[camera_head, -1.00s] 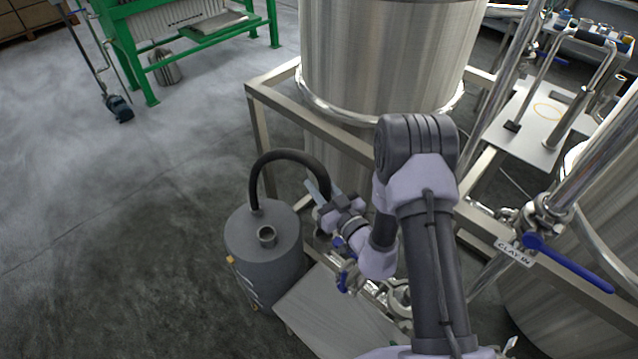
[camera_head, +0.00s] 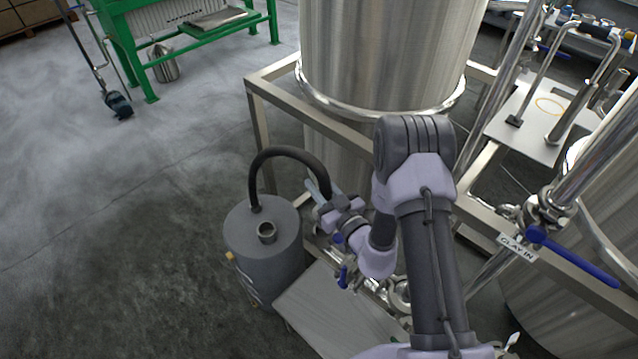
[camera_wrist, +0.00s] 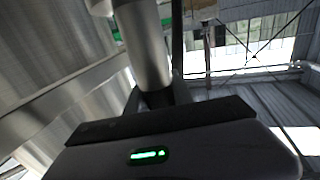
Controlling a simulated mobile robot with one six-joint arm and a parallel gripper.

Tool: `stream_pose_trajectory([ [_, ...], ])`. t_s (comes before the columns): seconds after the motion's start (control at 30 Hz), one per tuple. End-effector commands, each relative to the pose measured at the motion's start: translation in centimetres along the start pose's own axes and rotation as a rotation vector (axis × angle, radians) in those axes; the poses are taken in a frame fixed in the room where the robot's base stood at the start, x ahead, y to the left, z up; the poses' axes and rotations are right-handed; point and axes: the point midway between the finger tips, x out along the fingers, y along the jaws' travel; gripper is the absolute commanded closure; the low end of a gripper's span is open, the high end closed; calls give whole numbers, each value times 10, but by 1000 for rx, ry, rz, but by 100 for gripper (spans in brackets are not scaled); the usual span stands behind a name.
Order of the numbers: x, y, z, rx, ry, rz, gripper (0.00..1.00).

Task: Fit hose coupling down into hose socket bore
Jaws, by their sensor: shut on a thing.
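A black hose (camera_head: 285,151) rises from the top of a grey drum (camera_head: 262,262) and arcs over to my gripper (camera_head: 318,192). My gripper is shut at the hose's free end, right of the drum. The coupling at that end is mostly hidden by the gripper and wrist. In the wrist view, a steel cylinder (camera_wrist: 147,45) stands beyond the dark gripper edge; I cannot tell whether it is the coupling. A short, open metal socket (camera_head: 267,232) stands upright on the drum's lid, left of and apart from my gripper.
A large steel tank (camera_head: 385,50) on a square steel frame (camera_head: 330,122) stands close behind my arm. A grey plate (camera_head: 325,315) lies right of the drum. A pipe with a blue-handled valve (camera_head: 570,255) is at the right. The floor (camera_head: 130,230) left of the drum is clear.

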Motion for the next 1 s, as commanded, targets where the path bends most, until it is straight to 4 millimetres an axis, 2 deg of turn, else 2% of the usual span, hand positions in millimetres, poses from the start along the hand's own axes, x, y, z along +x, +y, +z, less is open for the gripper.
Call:
stream_pose_trajectory([
  [1.0, 0, 0, 25, 1, 1, 1, 100],
])
